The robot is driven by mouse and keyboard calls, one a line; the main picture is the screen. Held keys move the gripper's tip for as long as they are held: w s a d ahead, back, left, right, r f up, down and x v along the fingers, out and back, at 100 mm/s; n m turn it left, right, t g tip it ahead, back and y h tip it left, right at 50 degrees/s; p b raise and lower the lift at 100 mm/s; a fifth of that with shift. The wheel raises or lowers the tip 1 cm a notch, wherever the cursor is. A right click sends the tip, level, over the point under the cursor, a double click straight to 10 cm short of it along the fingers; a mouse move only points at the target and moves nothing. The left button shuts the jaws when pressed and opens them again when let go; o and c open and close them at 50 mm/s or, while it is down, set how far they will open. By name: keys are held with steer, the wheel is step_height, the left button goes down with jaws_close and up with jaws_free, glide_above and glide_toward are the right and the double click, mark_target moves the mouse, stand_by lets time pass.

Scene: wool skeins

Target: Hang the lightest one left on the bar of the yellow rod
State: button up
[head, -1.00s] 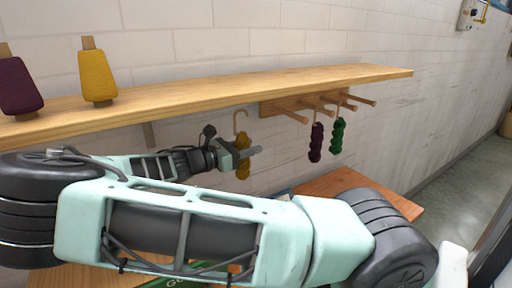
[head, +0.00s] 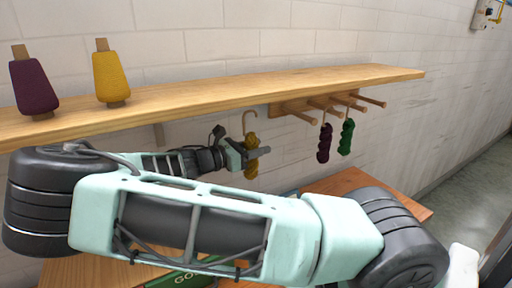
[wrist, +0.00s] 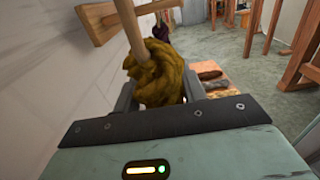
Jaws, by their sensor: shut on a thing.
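My gripper (head: 257,153) is shut on a yellow skein (head: 252,166) that hangs from a tan wooden hook (head: 249,117). In the wrist view the mustard-yellow skein (wrist: 158,75) sits between the two grey fingers. The held skein is in the air below the shelf, left of a wooden rail with several pegs (head: 319,104), and apart from it. A purple skein (head: 324,143) and a green skein (head: 347,137) hang by hooks from the pegs. The nearest left peg (head: 301,116) looks bare. The pegs all look wood-coloured; I cannot pick out a yellow rod.
A long wooden shelf (head: 230,95) runs along the white brick wall above my gripper. A purple cone (head: 33,85) and a yellow cone (head: 110,77) stand on its left part. A wooden table (head: 345,182) lies below the pegs. The hanging skeins are close neighbours.

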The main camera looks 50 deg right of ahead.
steer(key=shift+a, duration=0.1)
steer(key=shift+p+v, duration=1)
steer(key=shift+v, duration=0.75)
steer(key=s+a+p, duration=0.4)
steer(key=s+p, duration=0.2)
steer(key=s, duration=0.7)
steer(key=shift+s, duration=0.2)
steer(key=shift+a, duration=0.1)
steer(key=shift+r, duration=0.1)
